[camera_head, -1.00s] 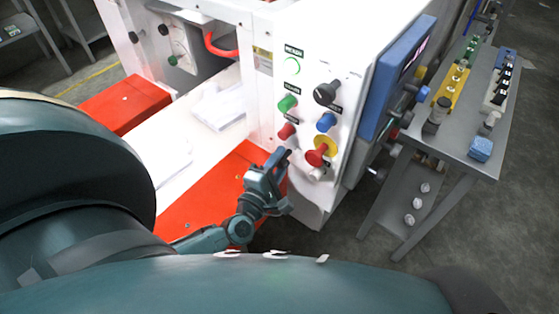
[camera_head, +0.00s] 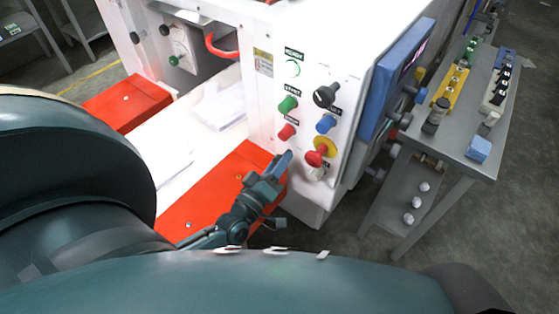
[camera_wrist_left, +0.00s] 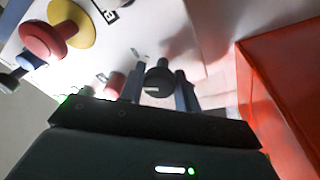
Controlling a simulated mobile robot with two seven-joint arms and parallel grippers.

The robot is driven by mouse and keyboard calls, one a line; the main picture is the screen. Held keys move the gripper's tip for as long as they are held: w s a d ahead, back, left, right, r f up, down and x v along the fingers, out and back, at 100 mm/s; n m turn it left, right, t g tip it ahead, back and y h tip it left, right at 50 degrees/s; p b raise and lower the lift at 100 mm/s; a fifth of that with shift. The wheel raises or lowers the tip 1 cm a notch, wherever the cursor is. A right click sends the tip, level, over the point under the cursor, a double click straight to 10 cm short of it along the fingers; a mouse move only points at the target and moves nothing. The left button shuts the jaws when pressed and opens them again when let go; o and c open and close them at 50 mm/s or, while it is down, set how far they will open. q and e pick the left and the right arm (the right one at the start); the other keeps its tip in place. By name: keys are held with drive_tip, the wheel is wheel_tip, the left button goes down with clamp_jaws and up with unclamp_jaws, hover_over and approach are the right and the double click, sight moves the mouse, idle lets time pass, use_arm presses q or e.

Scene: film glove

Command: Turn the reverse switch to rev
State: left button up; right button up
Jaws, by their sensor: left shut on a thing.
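A round black knob (camera_wrist_left: 158,82) with a small pale mark on its face sits between the two fingers of my left gripper (camera_wrist_left: 160,90) in the left wrist view. The fingers are shut on it, one on each side. I take it for the reverse switch; no readable label shows beside it. In the head view my left gripper (camera_head: 287,158) is at the lower left of the white control panel (camera_head: 300,125), and the knob is hidden behind its fingers. My right gripper is not in view.
Close by on the panel are a red button (camera_head: 286,132), a green button (camera_head: 287,104), a blue button (camera_head: 326,123), a red mushroom button (camera_head: 316,157) on a yellow disc and another black knob (camera_head: 326,94). A red box (camera_head: 215,190) lies left. A grey table (camera_head: 475,130) stands right.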

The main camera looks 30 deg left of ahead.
use_arm(q)
drive_tip(key=shift+m+h+p, duration=0.35)
drive_tip(key=shift+m+h, duration=0.35)
drive_tip(key=shift+m, duration=2.1)
drive_tip(key=o, duration=1)
drive_tip(key=s, duration=0.4)
drive_tip(key=s+f+b, duration=0.1)
drive_tip(key=s, duration=0.3)
drive_tip(key=s+a+f+b, duration=0.1)
drive_tip(key=s, duration=0.4)
drive_tip(key=shift+a+f, duration=0.1)
drive_tip(key=shift+f, duration=0.1)
drive_tip(key=shift+w, duration=0.15)
